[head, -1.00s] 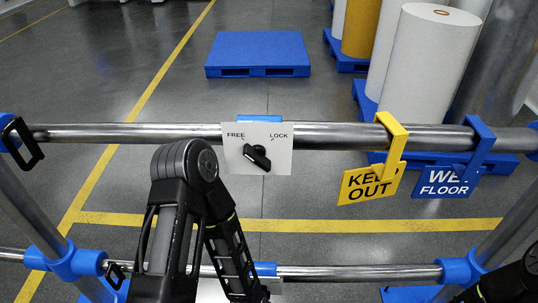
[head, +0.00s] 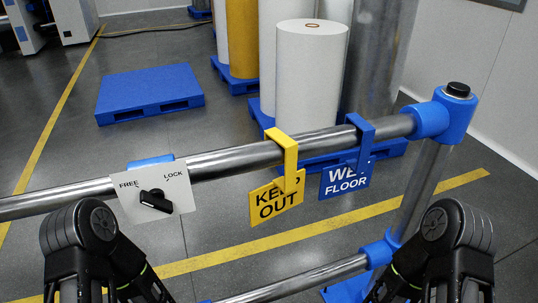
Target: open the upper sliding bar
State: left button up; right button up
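The upper sliding bar (head: 232,160) is a steel tube that crosses the view, rising to the right into a blue fitting (head: 430,118) on the right post. Its left end is out of view. A white FREE/LOCK plate (head: 183,195) with a black knob (head: 154,201) is on its left part. A yellow KEEP OUT sign (head: 285,143) and a blue WET FLOOR sign (head: 367,130) hook over the bar. My left and right arms show at the bottom, on this side of the bar. Both grippers are below the picture.
A lower steel bar (head: 300,279) runs below, meeting a blue fitting (head: 376,253) on the steel post (head: 421,188). Beyond the bars are an empty blue pallet (head: 150,92), a white roll (head: 309,80) and a yellow roll (head: 243,40). Grey floor between is clear.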

aim_at(43, 201)
jog(key=u, duration=1.65)
